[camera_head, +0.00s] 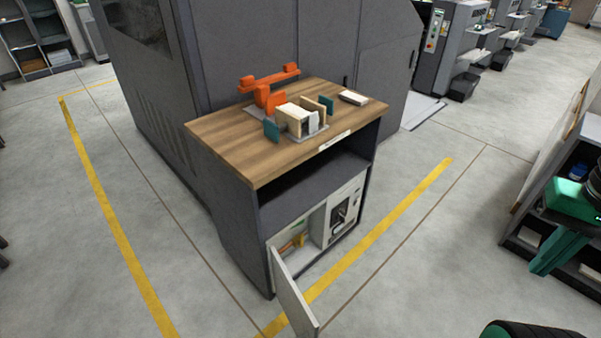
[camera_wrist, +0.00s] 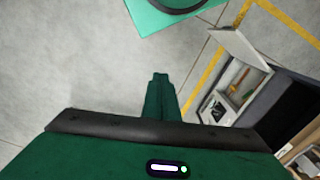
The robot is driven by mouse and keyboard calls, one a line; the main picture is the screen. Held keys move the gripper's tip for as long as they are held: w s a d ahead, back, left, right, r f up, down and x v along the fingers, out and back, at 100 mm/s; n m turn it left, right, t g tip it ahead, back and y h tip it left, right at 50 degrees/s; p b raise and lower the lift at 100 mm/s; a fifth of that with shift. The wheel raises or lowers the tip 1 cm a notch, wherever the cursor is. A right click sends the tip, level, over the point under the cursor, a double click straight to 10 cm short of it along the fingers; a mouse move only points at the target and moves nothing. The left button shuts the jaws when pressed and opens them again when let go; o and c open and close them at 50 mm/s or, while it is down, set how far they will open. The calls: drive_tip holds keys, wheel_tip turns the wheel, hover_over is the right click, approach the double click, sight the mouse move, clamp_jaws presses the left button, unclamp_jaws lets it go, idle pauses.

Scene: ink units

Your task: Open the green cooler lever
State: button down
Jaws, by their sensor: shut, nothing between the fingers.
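A pale unit (camera_head: 340,215) sits in the lower bay of a dark cabinet, its door (camera_head: 294,295) swung open toward the floor. Inside its left part is an orange-yellow lever-like piece (camera_head: 292,244), with a tiny green spot near it, too small to make out. In the wrist view the same open unit shows at the right, with the orange piece (camera_wrist: 240,77) and a small green part (camera_wrist: 247,94) inside. I cannot tell which is the cooler lever. My gripper (camera_wrist: 160,76) is shut and empty over bare floor, well apart from the unit.
A wooden top (camera_head: 225,135) on the cabinet carries an orange fixture (camera_head: 268,92) and small blocks. A large dark machine (camera_head: 250,50) stands behind. A dark shelf (camera_head: 524,238) stands at the right. The floor between is open, with yellow lines (camera_head: 395,212).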

drive_tip(key=w+a+f+n+t+y, duration=0.1)
drive_tip(key=w+a+f+n, duration=0.15)
drive_tip(key=w, duration=0.75)
drive_tip(key=w+a+f+n+t, duration=0.1)
drive_tip(key=w+f+n, duration=0.2)
drive_tip(key=w, duration=0.7)
drive_tip(key=w+a+f+n+t+y, duration=0.1)
drive_tip(key=w+a+f+n, duration=0.15)
drive_tip(key=w, duration=0.65)
drive_tip(key=w+a+f+n+y, duration=0.2)
drive_tip(key=w+a+f+n, duration=0.3)
drive_tip(key=w+f, duration=0.4)
drive_tip(key=w+a+f+n+t+y, duration=0.1)
drive_tip(key=w+a+f+y, duration=0.2)
drive_tip(key=w+a+f, duration=0.35)
drive_tip(key=w+a+f+n+t+y, duration=0.15)
drive_tip(key=w+a+f, duration=0.25)
drive_tip(key=a+f, duration=0.55)
drive_tip(key=s+a+f+m+t+y, duration=0.15)
drive_tip(key=a+f, duration=0.25)
drive_tip(key=f, duration=0.5)
drive_tip(key=s+a+f+m+t+y, duration=0.1)
drive_tip(key=s+a+f+m+t, duration=0.2)
drive_tip(key=f, duration=0.5)
drive_tip(key=w+a+f+n, duration=0.1)
drive_tip(key=w+a+f, duration=0.1)
drive_tip(key=w+a, duration=0.5)
drive_tip(key=shift+w+a+f, duration=0.15)
drive_tip(key=shift+a+f, duration=0.2)
drive_tip(key=shift+a, duration=0.15)
